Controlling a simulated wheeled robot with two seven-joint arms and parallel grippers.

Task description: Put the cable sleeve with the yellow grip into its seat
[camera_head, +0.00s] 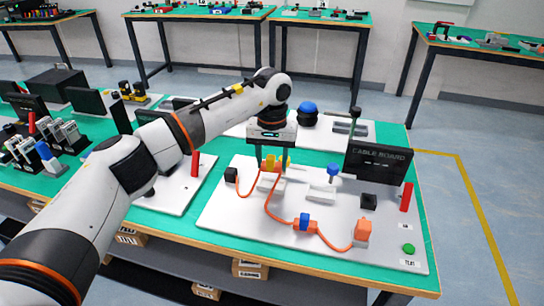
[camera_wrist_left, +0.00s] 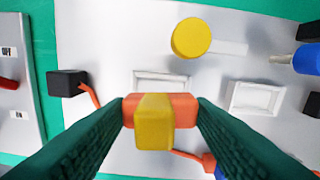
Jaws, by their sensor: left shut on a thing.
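The cable sleeve, an orange body with a yellow grip (camera_wrist_left: 155,122), is between the fingers of my left gripper (camera_wrist_left: 160,112). In the head view my left gripper (camera_head: 273,160) is over the back left of the white cable board (camera_head: 225,215), shut on the sleeve. A white rectangular seat (camera_wrist_left: 162,78) shows just beyond the sleeve in the left wrist view; the sleeve hides its near part. The sleeve appears to be above the board; its exact height I cannot tell. A second white seat (camera_wrist_left: 253,97) is to the right. My right gripper is not in view.
An orange cable (camera_head: 272,207) links a black block (camera_head: 231,174), the held sleeve, a blue-grip sleeve (camera_head: 304,222) and an orange block (camera_head: 362,232). A yellow round knob (camera_wrist_left: 192,38) stands behind the seat. A blue knob (camera_head: 333,170) and a dark sign (camera_head: 378,164) stand to the right.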

